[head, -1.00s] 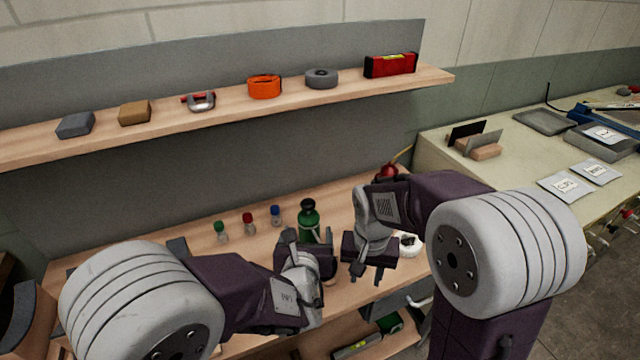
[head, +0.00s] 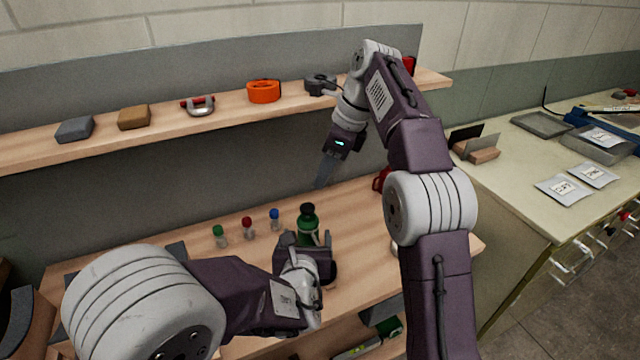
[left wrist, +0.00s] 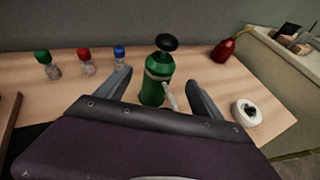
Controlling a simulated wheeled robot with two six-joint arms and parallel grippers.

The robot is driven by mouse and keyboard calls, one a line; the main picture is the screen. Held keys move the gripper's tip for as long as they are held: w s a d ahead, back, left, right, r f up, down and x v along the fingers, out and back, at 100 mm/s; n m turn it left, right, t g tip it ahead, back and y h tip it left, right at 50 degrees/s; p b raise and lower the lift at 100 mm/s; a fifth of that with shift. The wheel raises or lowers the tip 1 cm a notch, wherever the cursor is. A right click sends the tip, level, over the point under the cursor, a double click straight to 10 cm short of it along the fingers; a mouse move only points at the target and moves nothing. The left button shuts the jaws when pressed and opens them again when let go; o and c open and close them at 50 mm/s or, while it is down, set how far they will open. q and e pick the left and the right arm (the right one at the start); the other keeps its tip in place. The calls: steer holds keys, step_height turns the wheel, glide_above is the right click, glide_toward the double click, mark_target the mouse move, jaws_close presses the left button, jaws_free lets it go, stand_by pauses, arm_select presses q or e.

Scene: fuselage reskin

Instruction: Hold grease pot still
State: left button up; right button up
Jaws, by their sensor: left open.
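The green pot (head: 307,227), with a black knob on top and a pale spout at its side, stands upright on the workbench; I take it as the grease pot. It also shows in the left wrist view (left wrist: 153,92). My left gripper (head: 306,241) is open, with its fingers on either side of the pot in the left wrist view (left wrist: 160,78). Gaps show between pot and fingers there. The pot's lower part is hidden by the gripper in the head view. My right gripper (head: 326,170) is raised behind the pot, pointing down; its finger gap is not visible.
Green-, red- and blue-capped small bottles (left wrist: 85,62) stand left of the pot. A red container (left wrist: 223,51) and a white ring-shaped item (left wrist: 246,113) are to its right. A shelf (head: 225,104) with several items runs above the bench. A side table (head: 520,185) stands at right.

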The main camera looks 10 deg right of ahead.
mark_target(308, 223)
arm_select(q)
steer(key=x, duration=0.8)
steer(key=shift+w+f, duration=0.25)
jaws_close()
arm_select(e)
steer(key=shift+c, duration=0.3)
